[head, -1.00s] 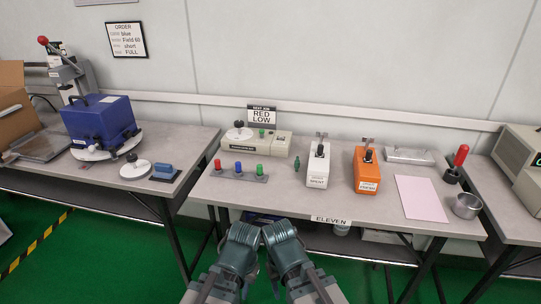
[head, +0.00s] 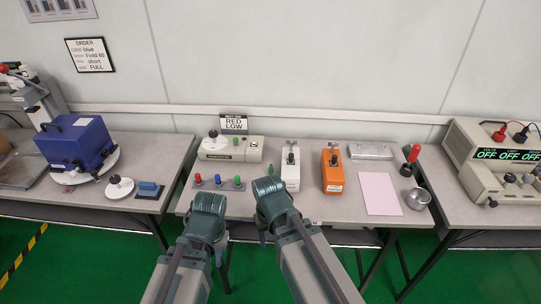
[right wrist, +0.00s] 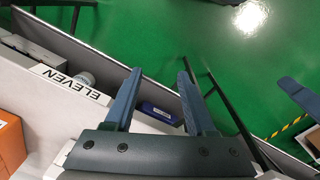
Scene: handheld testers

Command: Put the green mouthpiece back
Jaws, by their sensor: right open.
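A grey rack (head: 222,186) on the middle table holds a red piece (head: 197,179), a blue piece (head: 217,180) and a green piece (head: 237,182). A separate small dark green piece, seen earlier between the rack and the white tester (head: 290,172), is mostly or wholly hidden behind my right gripper (head: 268,187) in the head view now. That gripper is over the table's front part, right of the rack. In the right wrist view its fingers (right wrist: 160,76) are apart and empty. My left gripper (head: 209,202) is in front of the rack; its jaws are not clear.
A beige device (head: 231,155) stands behind the rack. The orange tester (head: 333,174), pink sheet (head: 380,194), metal cup (head: 417,198) and red-handled tool (head: 411,158) are to the right. The table edge label (right wrist: 71,84) shows in the right wrist view.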

